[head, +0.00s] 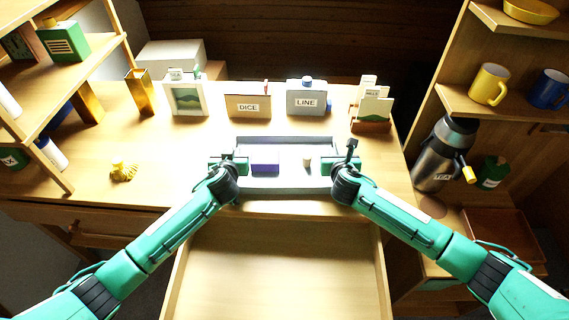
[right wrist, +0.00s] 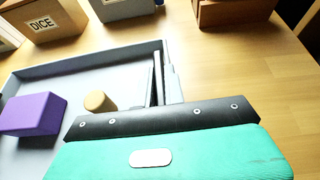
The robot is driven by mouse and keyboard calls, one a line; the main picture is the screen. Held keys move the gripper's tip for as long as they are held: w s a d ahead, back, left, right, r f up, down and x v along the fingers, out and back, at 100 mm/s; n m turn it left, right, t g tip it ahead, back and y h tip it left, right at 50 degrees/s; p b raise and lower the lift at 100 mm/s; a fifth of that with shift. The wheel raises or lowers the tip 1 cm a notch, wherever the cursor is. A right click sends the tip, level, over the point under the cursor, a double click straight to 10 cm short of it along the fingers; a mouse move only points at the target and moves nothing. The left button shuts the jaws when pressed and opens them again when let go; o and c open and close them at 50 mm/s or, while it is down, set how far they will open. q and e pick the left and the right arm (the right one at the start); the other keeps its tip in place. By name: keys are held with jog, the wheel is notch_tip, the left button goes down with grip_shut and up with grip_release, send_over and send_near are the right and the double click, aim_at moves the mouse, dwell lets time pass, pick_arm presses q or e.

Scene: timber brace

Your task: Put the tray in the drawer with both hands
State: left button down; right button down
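The grey tray (head: 285,190) lies on the desktop near its front edge and holds a purple block (head: 264,161) and a small tan cylinder (head: 307,162). Both items also show in the right wrist view, the block (right wrist: 32,114) and the cylinder (right wrist: 99,101). The drawer (head: 280,265) is pulled open below the tray, and its visible floor is bare. My left gripper (head: 238,162) is at the tray's left end; its fingers are too small to read. My right gripper (head: 336,160) is at the right end, its fingers close together about the tray's side wall in the right wrist view.
Behind the tray stand a DICE box (head: 248,106), a LINE box (head: 306,103), a picture frame (head: 185,98) and a card holder (head: 370,118). A yellow figure (head: 124,171) lies on the left desktop. A flask (head: 444,155) and mugs stand at right.

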pick_arm(q)
jog(key=shift+r, duration=0.15)
pick_arm(e)
jog(key=shift+r, duration=0.15)
